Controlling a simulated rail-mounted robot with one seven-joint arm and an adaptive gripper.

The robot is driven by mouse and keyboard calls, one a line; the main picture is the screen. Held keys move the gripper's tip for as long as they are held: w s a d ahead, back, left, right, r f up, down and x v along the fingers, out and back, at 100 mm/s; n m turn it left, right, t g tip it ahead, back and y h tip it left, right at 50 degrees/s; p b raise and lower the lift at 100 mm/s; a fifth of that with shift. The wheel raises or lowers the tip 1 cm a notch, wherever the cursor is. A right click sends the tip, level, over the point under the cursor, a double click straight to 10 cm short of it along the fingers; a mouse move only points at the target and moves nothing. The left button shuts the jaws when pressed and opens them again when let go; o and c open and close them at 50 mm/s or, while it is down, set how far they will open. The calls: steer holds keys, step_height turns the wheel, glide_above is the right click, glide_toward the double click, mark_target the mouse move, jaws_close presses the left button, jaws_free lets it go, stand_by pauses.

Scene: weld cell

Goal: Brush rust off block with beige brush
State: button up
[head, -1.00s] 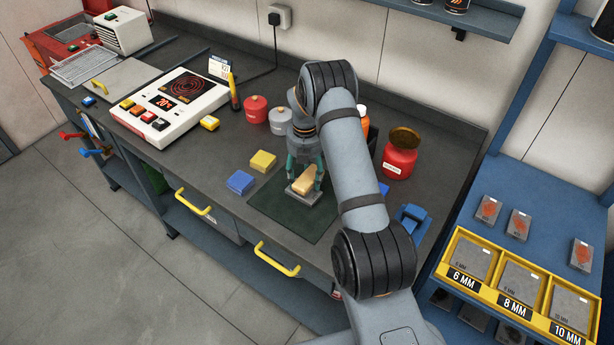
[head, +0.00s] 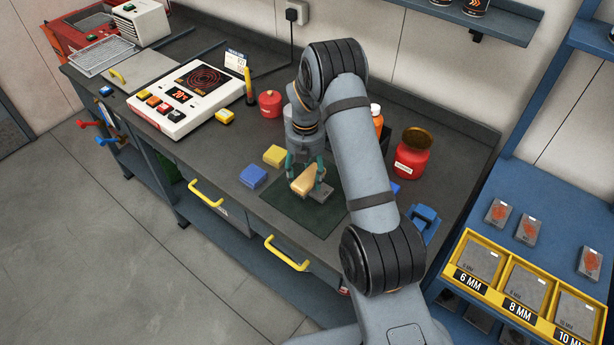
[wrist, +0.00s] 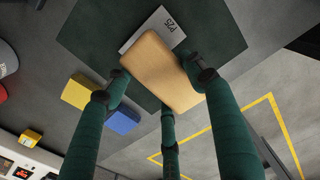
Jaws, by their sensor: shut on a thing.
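My gripper (head: 305,180) has teal fingers and is shut on the beige brush (head: 303,181), a pale wooden block shape. In the wrist view the brush (wrist: 165,70) sits between the fingertips. The grey block (wrist: 155,30), a flat plate with a printed label, lies on the dark green mat (wrist: 85,30). The brush covers part of the block in the wrist view. In the head view the block (head: 322,191) shows beside the brush on the mat (head: 300,215). I cannot tell whether the brush touches it. No rust shows on its visible part.
A yellow block (head: 275,155) and a blue block (head: 253,176) lie left of the mat. A red jar (head: 411,154) stands at the right, an orange bottle (head: 377,122) behind my arm. The hot plate (head: 185,98) is at the left. Rusty plates (head: 498,212) lie on the right shelf.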

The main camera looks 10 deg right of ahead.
steer(key=shift+r+p, duration=1.3)
steer(key=shift+r, duration=0.7)
